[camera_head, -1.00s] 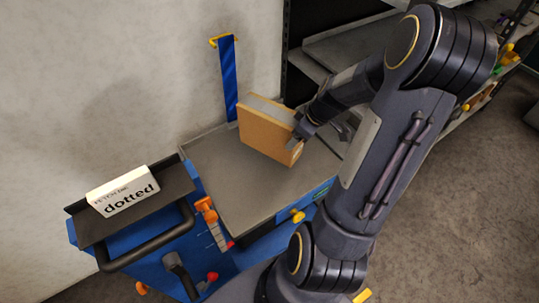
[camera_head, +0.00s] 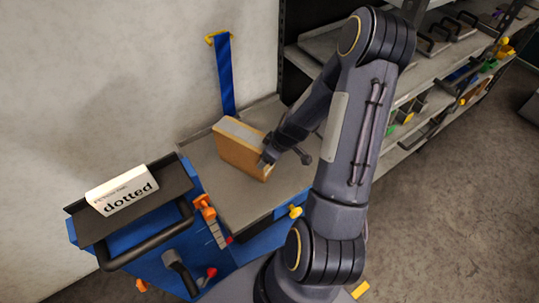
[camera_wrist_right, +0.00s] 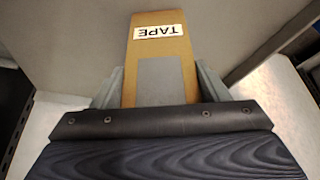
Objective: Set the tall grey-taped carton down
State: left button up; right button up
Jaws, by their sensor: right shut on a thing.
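The tall carton (camera_head: 238,154) is brown with grey tape along its top edge. In the head view it is upright over the grey top of the blue cart (camera_head: 212,182); I cannot tell whether its base touches that surface. My right gripper (camera_head: 268,152) is shut on the carton's right end. In the right wrist view the carton (camera_wrist_right: 160,58) stands between the two grey fingers of my right gripper (camera_wrist_right: 160,88), with a white TAPE label and a grey patch showing. My left gripper is not in view.
A blue upright post (camera_head: 225,75) stands behind the carton. Shelving (camera_head: 440,65) with small items is at the right. The cart top is clear around the carton.

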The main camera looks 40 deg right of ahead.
jog(key=o, duration=1.4)
jog(key=s+a+r+p, duration=0.1)
jog(key=s+r, duration=0.1)
jog(key=r, duration=0.6)
jog(key=s+a+r, duration=0.2)
jog(key=s+r, duration=0.1)
jog(key=r, duration=0.5)
jog(key=s+a+r+m+y, duration=0.1)
jog(key=s+a+r, duration=0.2)
jog(key=a, duration=0.1)
jog(key=s+a+r+m+t, duration=0.1)
jog(key=s+a+r+m, duration=0.1)
jog(key=s+a+r, duration=0.1)
jog(key=s+a+r+m+y, duration=0.1)
jog(key=s+a+r, duration=0.2)
jog(key=s+a, duration=0.2)
jog(key=shift+a+m+y, duration=0.3)
jog(key=shift+a+m, duration=0.1)
jog(key=shift+a, duration=0.25)
